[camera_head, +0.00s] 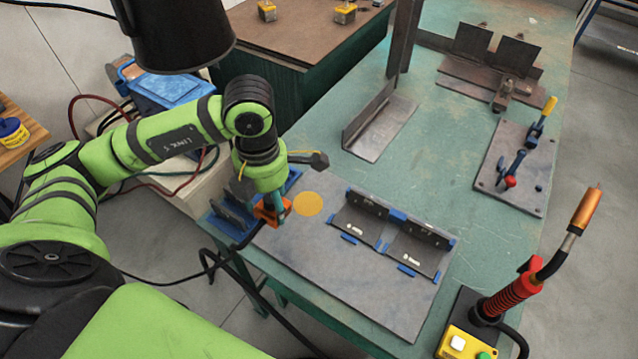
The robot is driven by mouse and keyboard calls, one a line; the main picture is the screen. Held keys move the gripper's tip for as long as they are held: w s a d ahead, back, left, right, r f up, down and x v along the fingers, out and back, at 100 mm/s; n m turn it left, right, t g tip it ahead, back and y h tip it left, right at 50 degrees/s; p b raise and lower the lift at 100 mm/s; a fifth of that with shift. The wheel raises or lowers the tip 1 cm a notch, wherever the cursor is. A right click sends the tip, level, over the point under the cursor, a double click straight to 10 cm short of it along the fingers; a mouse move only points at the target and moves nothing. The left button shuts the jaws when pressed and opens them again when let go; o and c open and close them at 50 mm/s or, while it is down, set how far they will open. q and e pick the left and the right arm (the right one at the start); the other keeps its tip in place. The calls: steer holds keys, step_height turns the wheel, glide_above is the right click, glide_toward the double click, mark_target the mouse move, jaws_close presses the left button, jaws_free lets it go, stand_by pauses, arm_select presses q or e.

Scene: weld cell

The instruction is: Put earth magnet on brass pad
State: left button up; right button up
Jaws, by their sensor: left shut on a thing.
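The brass pad (308,203) is a flat round yellow disc on the grey plate (330,272) near the left end of the green table. The earth magnet (270,211) is an orange block with a black cable, just left of the pad. My left gripper (277,200) points down and is shut on the magnet, partly covering it. The magnet is beside the pad, not over it; I cannot tell whether it touches the surface below. My right gripper is not in view.
Two dark angle brackets (418,252) in blue holders stand right of the pad. A blue rack (230,215) is close left of the magnet. A welding torch (510,300) stands at the lower right. A clamp plate (515,170) lies at the right. The green table centre is clear.

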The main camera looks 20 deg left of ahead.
arm_select(q)
steer(key=shift+w, duration=0.35)
steer(key=w+f+p, duration=0.1)
steer(key=w+f, duration=0.1)
steer(key=w, duration=0.1)
steer(key=w+f+p, duration=0.1)
steer(key=w+f, duration=0.1)
steer(key=w, duration=0.1)
steer(key=w+d+f+p, duration=0.1)
steer(key=w+f, duration=0.1)
steer(key=w, duration=0.2)
steer(key=shift+w+d+f, duration=0.1)
steer(key=shift+w+f, duration=0.25)
steer(key=shift+w, duration=0.15)
step_height(320, 180, down, 4)
steer(key=shift+r+p, duration=0.15)
steer(key=shift+p, duration=0.6)
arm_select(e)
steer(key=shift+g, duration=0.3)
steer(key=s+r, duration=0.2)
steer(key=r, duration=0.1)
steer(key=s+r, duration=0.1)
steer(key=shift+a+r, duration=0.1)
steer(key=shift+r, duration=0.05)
arm_select(q)
steer(key=shift+f, duration=0.2)
